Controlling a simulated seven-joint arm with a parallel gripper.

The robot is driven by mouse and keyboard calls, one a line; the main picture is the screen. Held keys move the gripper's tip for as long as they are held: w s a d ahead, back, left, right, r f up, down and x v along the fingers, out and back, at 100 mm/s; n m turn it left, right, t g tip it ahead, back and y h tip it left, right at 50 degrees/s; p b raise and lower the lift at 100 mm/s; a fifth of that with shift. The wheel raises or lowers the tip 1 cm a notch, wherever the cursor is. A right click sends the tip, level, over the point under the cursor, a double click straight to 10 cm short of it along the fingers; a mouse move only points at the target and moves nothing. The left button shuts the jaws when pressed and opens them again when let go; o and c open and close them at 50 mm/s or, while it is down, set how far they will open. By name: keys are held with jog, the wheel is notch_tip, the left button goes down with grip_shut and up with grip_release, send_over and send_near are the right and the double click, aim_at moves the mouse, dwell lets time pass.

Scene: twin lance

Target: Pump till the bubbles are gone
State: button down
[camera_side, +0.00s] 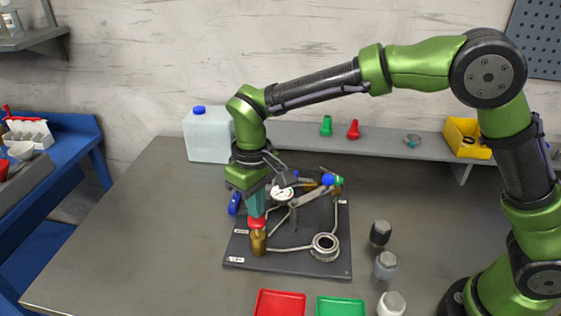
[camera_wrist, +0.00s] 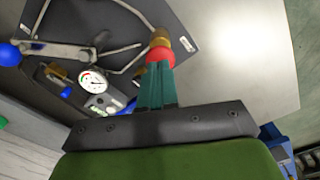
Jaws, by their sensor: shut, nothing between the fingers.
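My gripper (camera_side: 257,213) is shut and empty, pointing down, with its teal fingertips at the red knob (camera_side: 257,222) on the brass pump (camera_side: 258,243). The fingertips appear to touch the top of the knob. In the wrist view, my gripper (camera_wrist: 158,78) meets the red knob (camera_wrist: 159,56), with the brass part (camera_wrist: 160,38) beyond it. The pump stands on a black board (camera_side: 290,264) with metal tubes and a round metal port (camera_side: 325,246). A white dial gauge (camera_side: 283,194) also shows in the wrist view (camera_wrist: 93,82). I cannot make out any bubbles.
A blue knob (camera_side: 328,180) and a green part (camera_side: 339,181) sit at the board's back right. Several grey and black pieces (camera_side: 385,265) stand right of the board. A red tray (camera_side: 280,303) and a green tray (camera_side: 340,306) lie in front. The table's left is clear.

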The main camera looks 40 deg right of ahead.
jog(key=shift+f, duration=1.85)
jog(key=shift+r, duration=2.35)
jog(key=shift+w+f, duration=0.1)
jog(key=s+d+r+m+t+y, duration=0.1)
jog(key=s+d+r+m+t, duration=0.2)
jog(key=s+d+r, duration=0.2)
jog(key=s+d+r+m+t+y, duration=0.1)
jog(key=s+d+r+m+t, duration=0.3)
jog(key=s+d, duration=0.8)
jog(key=d+r, duration=0.1)
jog(key=d, duration=0.2)
jog(key=shift+s+r, duration=0.3)
jog(key=shift+r, duration=0.05)
jog(key=c, duration=1.8)
grip_release()
